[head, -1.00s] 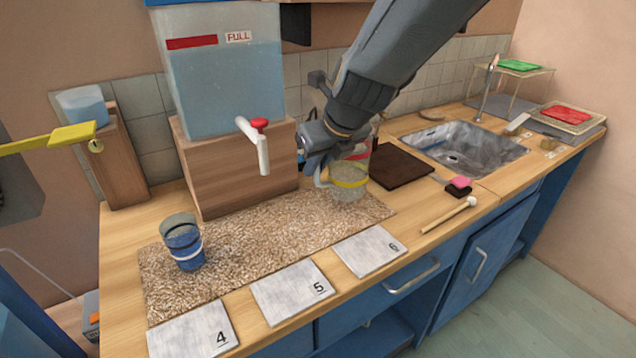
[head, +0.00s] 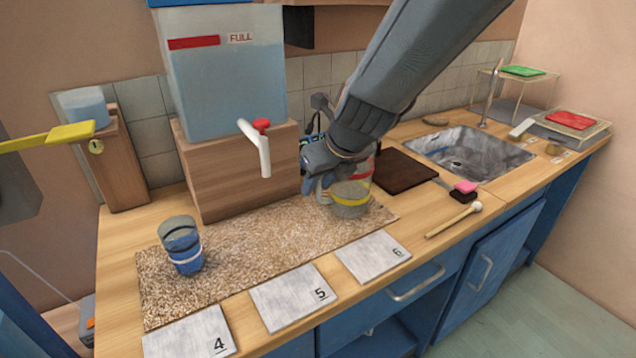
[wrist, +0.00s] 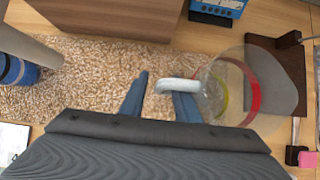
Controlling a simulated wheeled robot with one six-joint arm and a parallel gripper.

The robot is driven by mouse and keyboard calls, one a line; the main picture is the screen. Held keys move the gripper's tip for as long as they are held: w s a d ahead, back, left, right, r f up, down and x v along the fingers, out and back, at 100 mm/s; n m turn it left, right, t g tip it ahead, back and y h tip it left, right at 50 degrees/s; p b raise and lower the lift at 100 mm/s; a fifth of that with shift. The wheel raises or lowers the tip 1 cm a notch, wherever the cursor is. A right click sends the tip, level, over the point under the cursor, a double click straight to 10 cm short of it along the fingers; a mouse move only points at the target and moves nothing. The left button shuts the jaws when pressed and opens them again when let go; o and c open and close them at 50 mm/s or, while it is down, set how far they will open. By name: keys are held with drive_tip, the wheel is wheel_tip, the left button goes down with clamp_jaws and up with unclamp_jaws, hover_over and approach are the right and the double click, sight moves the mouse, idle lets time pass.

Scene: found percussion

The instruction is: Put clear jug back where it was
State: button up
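The clear jug (head: 354,196), with a red band near its rim, a yellow band lower down and a pale handle, stands upright at the right end of the speckled mat (head: 240,252). Its base appears to touch the mat. In the wrist view the jug (wrist: 241,90) is right of my gripper (wrist: 160,90). The two blue fingers are spread on either side of the handle (wrist: 175,86), with a gap beside the left finger. The right finger passes under the handle's top, near the jug wall. In the head view my gripper (head: 318,185) is at the jug's left side.
A blue cup (head: 183,247) stands on the mat's left part. A water tank (head: 225,85) with a red-topped tap sits on a wooden block behind. A dark board (head: 405,172), mallet (head: 455,220) and sink (head: 465,152) lie right. Numbered tiles (head: 290,298) line the front.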

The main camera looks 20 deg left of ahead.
drive_tip(key=p+v, duration=0.3)
drive_tip(key=v, duration=0.9)
drive_tip(key=s+d+f+n+g+h, duration=0.15)
drive_tip(key=d+f+n, duration=0.25)
drive_tip(key=d+n, duration=0.45)
drive_tip(key=s+d+f+n+h, duration=0.15)
drive_tip(key=d+f+n, duration=0.35)
drive_tip(key=d, duration=0.6)
drive_tip(key=s+d+f+n+g+h, duration=0.1)
drive_tip(key=s+d+f+n, duration=0.1)
drive_tip(key=s+d+n, duration=0.2)
drive_tip(key=s+d+f+n+g+h, duration=0.1)
drive_tip(key=s+d+f+n, duration=0.2)
drive_tip(key=d+n, duration=0.5)
drive_tip(key=shift+s+d+f+n, duration=0.3)
drive_tip(key=shift+s+d, duration=0.4)
drive_tip(key=shift+d, duration=0.4)
